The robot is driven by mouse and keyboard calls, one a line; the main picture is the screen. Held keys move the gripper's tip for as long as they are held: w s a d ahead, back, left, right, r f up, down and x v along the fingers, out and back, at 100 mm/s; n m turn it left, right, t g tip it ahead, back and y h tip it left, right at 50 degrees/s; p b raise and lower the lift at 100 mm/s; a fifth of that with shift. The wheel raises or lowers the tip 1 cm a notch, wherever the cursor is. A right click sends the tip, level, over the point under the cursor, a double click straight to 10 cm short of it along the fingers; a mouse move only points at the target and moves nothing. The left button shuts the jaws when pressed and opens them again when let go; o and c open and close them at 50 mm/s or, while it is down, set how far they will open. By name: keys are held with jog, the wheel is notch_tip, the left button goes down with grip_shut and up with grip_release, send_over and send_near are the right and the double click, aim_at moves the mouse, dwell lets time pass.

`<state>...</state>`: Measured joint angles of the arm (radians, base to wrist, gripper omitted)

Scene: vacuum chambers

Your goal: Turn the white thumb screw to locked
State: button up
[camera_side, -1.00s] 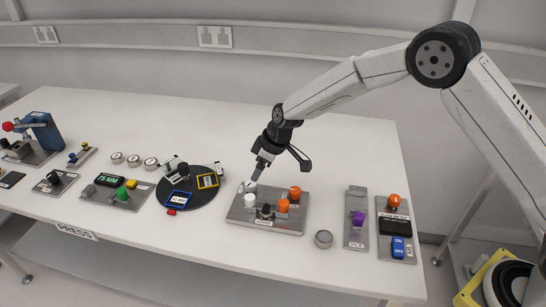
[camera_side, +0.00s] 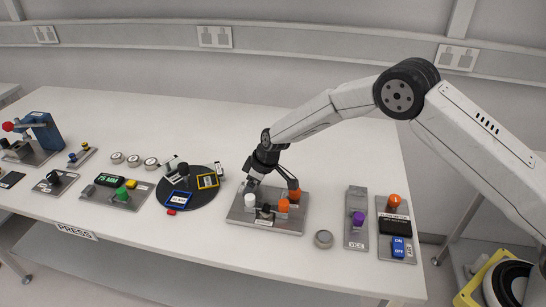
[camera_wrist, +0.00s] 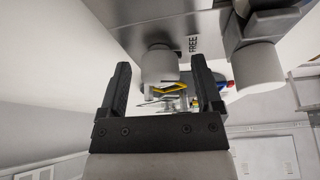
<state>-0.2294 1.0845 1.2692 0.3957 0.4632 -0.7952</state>
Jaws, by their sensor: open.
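A metal plate (camera_side: 240,219) in the side view carries a white knob (camera_side: 250,201), orange knobs (camera_side: 284,205) and a small black part. My gripper (camera_side: 272,186) is open just above the back of this plate, its fingers pointing down. In the wrist view, my open gripper (camera_wrist: 161,72) has a pale white cylinder (camera_wrist: 158,62) in line with the gap between its fingers. I cannot tell whether either finger touches it. A second pale cylinder (camera_wrist: 258,66) is to the right, outside the fingers. A label (camera_wrist: 193,45) between them reads FREE.
A round black turntable (camera_side: 178,208) with blue and yellow frames stands left of the plate. The table behind is clear.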

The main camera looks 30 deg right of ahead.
jog(key=shift+f, duration=0.1)
grip_shut()
jog(key=shift+m+h, duration=0.3)
jog(key=shift+m, duration=0.5)
jog(key=shift+m+t+h, duration=0.3)
jog(key=shift+m, duration=0.6)
jog(key=shift+a+m+h, duration=0.1)
jog(key=shift+m+h, duration=0.6)
jog(key=shift+m, duration=1.2)
jog(key=shift+a+m+h, duration=0.1)
jog(key=shift+m+h, duration=0.55)
jog(key=shift+m, duration=0.95)
jog(key=shift+m+h, duration=0.65)
jog(key=shift+m, duration=1.25)
